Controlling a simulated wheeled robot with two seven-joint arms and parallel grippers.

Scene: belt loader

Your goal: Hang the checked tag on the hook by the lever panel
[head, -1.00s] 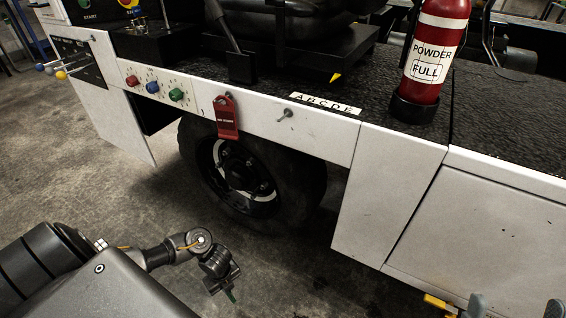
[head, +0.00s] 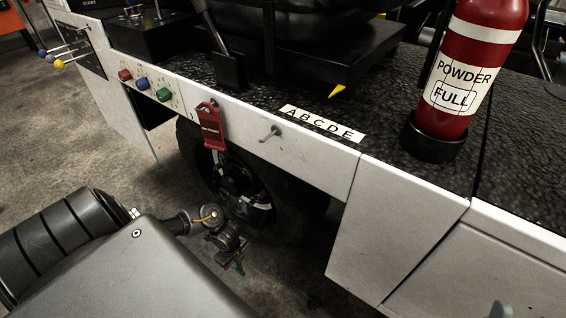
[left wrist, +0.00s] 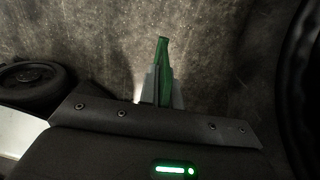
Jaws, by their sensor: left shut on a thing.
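My left gripper (head: 234,260) is low in front of the loader's wheel, below the white side panel. It is shut on a thin green tag (left wrist: 163,70), seen nearly edge-on in the left wrist view; no lettering shows on it. The lever panel (head: 92,62) is at the far left of the loader, with levers ending in blue, white and yellow balls. A hook beside it is too small to make out.
A red tag (head: 211,129) hangs on the white side panel, and a bare peg (head: 268,134) sticks out to its right. Red, blue and green knobs (head: 142,83) are left of the tag. A red powder extinguisher (head: 466,75) stands on the deck. Open floor lies at left.

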